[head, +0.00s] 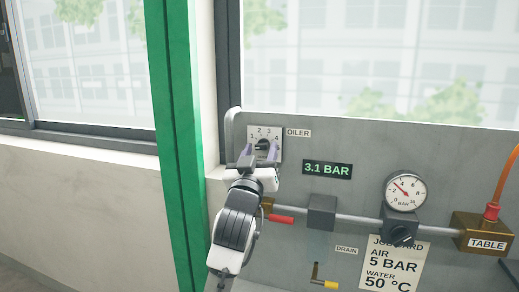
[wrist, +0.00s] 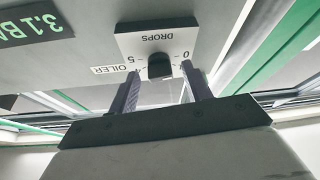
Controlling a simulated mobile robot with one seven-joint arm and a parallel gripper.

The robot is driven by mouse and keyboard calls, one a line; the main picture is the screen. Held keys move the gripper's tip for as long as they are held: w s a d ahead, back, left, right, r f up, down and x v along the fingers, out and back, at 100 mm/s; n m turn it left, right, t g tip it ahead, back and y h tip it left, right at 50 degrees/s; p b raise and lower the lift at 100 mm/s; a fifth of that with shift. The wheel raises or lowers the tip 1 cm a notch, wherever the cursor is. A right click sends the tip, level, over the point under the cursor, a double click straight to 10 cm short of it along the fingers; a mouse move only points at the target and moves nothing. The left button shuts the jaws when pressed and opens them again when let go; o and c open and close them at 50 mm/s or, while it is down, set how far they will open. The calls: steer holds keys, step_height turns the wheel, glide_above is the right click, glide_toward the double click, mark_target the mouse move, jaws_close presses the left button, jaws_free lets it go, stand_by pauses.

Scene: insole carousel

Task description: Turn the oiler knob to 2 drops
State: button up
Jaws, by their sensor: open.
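The oiler dial is a white plate (head: 251,131) with numbers, mounted on the grey panel beside the OILER label. It also shows upside down in the wrist view (wrist: 155,27), marked DROPS. The black oiler knob (head: 262,144) sits at its centre and shows in the wrist view (wrist: 160,65). I cannot tell which number it points to. My gripper (head: 261,152) is open in front of the dial. In the wrist view its two fingertips (wrist: 161,72) stand one on each side of the knob, with gaps visible. The fingers hide some of the dial's numbers.
A green 3.1 BAR display (head: 327,170) is right of the dial. Below are a pipe with a red-handled valve (head: 281,219), a pressure gauge (head: 405,191), a job card (head: 393,265) and a yellow drain handle (head: 325,283). A green post (head: 178,130) stands left.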

steer(key=shift+c, duration=0.4)
steer(key=c, duration=0.9)
